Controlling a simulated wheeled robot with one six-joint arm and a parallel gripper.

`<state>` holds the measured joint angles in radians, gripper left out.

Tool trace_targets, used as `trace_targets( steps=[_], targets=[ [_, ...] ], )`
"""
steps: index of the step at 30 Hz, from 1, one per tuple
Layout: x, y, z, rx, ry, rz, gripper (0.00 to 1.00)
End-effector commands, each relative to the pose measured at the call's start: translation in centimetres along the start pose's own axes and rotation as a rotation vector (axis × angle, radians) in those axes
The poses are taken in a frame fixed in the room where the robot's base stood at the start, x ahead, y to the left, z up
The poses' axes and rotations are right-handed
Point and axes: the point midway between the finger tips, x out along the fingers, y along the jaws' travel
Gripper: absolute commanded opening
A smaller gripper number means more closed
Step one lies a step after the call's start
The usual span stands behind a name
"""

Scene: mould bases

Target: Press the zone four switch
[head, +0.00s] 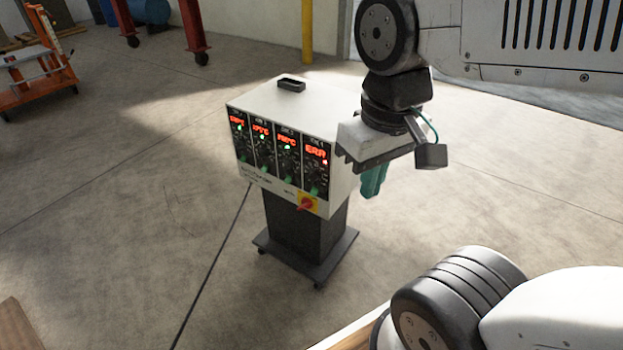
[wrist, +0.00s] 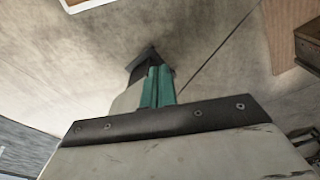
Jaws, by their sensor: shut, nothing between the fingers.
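The white control box (head: 340,200) stands on a dark pedestal, with four zone modules across its front. The rightmost module, zone four (head: 316,165), shows a red "ERR" display and a red light. Its switch (head: 315,188) appears as a small green shape low on that module; its position is too small to tell. My gripper (head: 373,182), with teal fingers, is shut and empty. It points down beside the right side of the box in the picture, apart from the switch. The shut fingers also show in the wrist view (wrist: 157,86), where the zone four switch is not seen.
A red and yellow rotary switch (head: 308,204) sits just below zone four. The other three modules show red readings and green lights. A dark wheeled base (head: 305,255) carries the box, and a cable (head: 213,265) runs across the floor.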

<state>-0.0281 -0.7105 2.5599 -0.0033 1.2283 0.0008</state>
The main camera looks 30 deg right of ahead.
Motion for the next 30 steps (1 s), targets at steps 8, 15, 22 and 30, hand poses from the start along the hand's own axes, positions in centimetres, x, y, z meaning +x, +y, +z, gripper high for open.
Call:
trace_targets(
  steps=[8,15,22,30],
  targets=[
    [3.9,-2.6,-2.4,-0.061,-0.199,-0.038,0.00],
    [8.4,-6.9,-6.8,-0.050,-0.243,-0.129,0.00],
    [13.9,-11.6,-11.7,0.021,-0.212,-0.211,0.00],
    [22.1,-16.3,-17.6,0.172,-0.112,-0.257,0.00]
  ],
)
